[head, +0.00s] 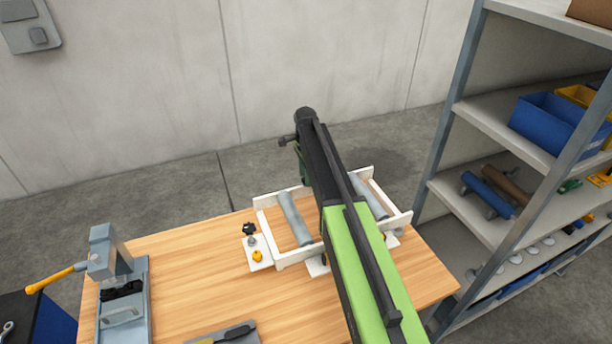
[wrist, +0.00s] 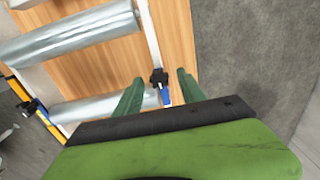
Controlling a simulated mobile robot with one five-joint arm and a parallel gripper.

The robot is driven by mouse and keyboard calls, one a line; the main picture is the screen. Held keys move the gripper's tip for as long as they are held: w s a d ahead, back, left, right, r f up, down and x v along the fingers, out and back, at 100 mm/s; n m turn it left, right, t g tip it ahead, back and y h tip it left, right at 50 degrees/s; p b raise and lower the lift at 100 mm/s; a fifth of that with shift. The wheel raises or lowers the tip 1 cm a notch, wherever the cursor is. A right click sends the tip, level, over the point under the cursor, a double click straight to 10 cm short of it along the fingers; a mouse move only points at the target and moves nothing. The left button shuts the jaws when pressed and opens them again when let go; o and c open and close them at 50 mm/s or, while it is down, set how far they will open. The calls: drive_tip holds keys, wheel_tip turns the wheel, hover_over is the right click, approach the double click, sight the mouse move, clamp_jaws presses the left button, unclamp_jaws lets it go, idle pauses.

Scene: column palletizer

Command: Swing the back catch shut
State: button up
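A small catch with a black knob and a blue lever (wrist: 160,82) is in the wrist view, at the white rail of a roller frame. It appears to be the back catch, but I cannot tell for sure. My gripper (wrist: 160,77) is open, with one green finger on each side of the catch. No clear contact shows, and whether the catch is open or shut is unclear. In the head view my arm hides this catch and most of my gripper. The white frame (head: 262,222) with grey rollers (head: 294,219) stands on the wooden table (head: 190,270).
Another black and blue catch (wrist: 32,105) is by a yellow bar in the wrist view. A white plate with a black knob (head: 249,230) lies left of the frame. A grey clamp with a yellow handle (head: 110,262) stands at the table's left; shelving (head: 470,215) is at the right.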

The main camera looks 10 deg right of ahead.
drive_tip(key=shift+r, duration=0.1)
wheel_tip(320, 180, up, 17)
drive_tip(key=p, duration=1.7)
drive_tip(key=shift+r, duration=0.1)
